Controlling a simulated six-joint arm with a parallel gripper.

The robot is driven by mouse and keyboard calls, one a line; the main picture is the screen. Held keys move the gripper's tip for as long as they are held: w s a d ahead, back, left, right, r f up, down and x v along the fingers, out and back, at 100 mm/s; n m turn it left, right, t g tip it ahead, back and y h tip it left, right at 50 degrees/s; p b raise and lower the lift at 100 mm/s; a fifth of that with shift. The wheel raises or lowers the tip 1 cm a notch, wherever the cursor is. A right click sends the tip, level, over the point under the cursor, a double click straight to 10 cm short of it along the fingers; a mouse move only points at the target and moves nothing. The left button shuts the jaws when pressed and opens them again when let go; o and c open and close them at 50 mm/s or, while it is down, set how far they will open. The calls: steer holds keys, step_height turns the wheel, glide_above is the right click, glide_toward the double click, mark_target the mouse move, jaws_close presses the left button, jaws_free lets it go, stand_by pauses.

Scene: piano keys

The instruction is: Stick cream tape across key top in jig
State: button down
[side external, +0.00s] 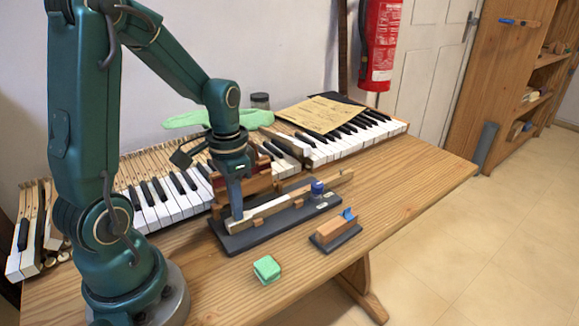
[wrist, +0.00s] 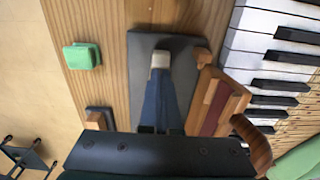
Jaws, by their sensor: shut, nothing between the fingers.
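The jig (side external: 275,228) is a dark grey base on the wooden bench, and its grey plate also shows in the wrist view (wrist: 140,105). A long wooden key (side external: 290,204) lies in it, with its pale top end (side external: 233,224) at the near left; in the wrist view the pale end (wrist: 160,58) shows just beyond my fingertips. My gripper (side external: 236,214) points down at this end with its blue fingers shut and empty, touching or very close above the key top. The fingers hide much of the key in the wrist view. I cannot tell whether the pale surface is cream tape.
A wooden block with a blue part (side external: 335,230) stands on a small dark base right of the jig. A green sponge-like block (side external: 267,269) lies in front. A brown wooden rack (wrist: 218,105) stands close beside the jig. Piano keys (side external: 160,205) line the back.

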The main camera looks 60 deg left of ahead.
steer(key=c, duration=1.1)
jaws_free()
steer(key=shift+o, duration=0.2)
steer(key=shift+r, duration=3)
steer(key=shift+w+d+r, duration=0.1)
steer(key=shift+d+r, duration=0.05)
steer(key=shift+d, duration=0.05)
steer(key=s+d+r+t, duration=0.5)
steer(key=d, duration=0.5)
steer(key=shift+t, duration=0.3)
